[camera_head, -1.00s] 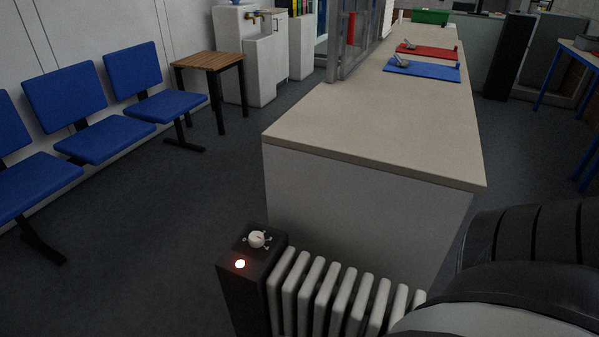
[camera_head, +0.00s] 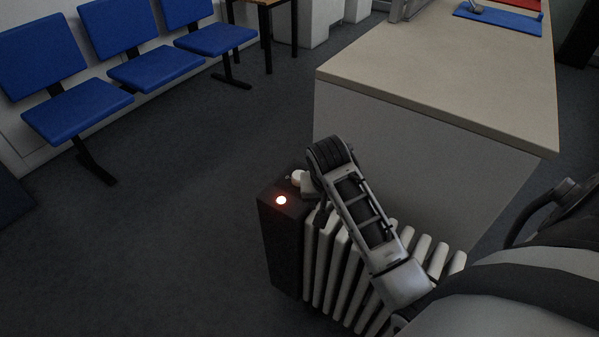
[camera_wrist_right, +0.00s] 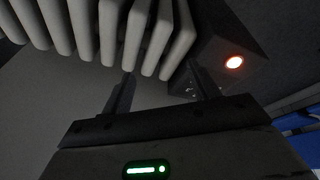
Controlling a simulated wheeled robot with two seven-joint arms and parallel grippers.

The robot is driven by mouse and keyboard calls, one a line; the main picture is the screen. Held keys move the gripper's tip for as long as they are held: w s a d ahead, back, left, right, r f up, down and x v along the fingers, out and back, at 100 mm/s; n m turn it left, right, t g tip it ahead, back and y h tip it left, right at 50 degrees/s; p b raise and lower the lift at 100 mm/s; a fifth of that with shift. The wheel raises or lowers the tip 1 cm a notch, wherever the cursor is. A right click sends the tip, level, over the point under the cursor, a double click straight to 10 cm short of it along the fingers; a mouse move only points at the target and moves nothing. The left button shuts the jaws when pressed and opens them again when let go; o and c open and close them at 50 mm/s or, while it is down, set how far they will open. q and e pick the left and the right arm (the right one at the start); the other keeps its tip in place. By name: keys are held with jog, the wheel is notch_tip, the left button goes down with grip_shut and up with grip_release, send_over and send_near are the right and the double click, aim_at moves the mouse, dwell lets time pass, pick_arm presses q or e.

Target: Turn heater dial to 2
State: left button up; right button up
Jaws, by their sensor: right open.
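The heater (camera_head: 283,245) is a dark box with pale ribs, standing in front of the counter. Its white dial (camera_head: 298,177) sits on top of the dark box, behind a glowing orange light (camera_head: 281,200). My right gripper (camera_head: 311,186) is over the heater, just right of the dial and partly hiding it. The dial's setting cannot be read. In the right wrist view my right gripper (camera_wrist_right: 161,84) has its two fingers apart, with pale ribs (camera_wrist_right: 135,35) beyond them. The glowing light (camera_wrist_right: 234,62) shows right of the fingers; the dial is mostly hidden there. My left gripper is not in view.
The counter (camera_head: 440,75) with a blue mat (camera_head: 500,18) stands behind the heater. Blue chairs (camera_head: 160,65) line the wall at the left, beside a wooden table (camera_head: 262,3). The floor between chairs and heater is clear.

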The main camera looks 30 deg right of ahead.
jog(key=w+d+r+m+g, duration=0.1)
jog(key=w+d+r+m, duration=0.3)
jog(key=w, duration=0.4)
notch_tip(320, 180, up, 6)
jog(key=r+m+g+y, duration=0.1)
jog(key=m+y, duration=0.2)
jog(key=m, duration=0.2)
send_over(299, 178)
jog(key=f+b, duration=0.1)
jog(key=f, duration=0.4)
jog(key=f+b, duration=0.1)
jog(key=f, duration=0.4)
jog(key=w+f+b, duration=0.1)
jog(key=f, duration=0.4)
jog(key=shift+d+f, duration=0.1)
jog(key=shift+d, duration=0.3)
jog(key=shift+f, duration=0.5)
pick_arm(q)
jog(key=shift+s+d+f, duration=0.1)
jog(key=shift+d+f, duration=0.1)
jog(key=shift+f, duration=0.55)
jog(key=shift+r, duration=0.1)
pick_arm(e)
jog(key=c, duration=1)
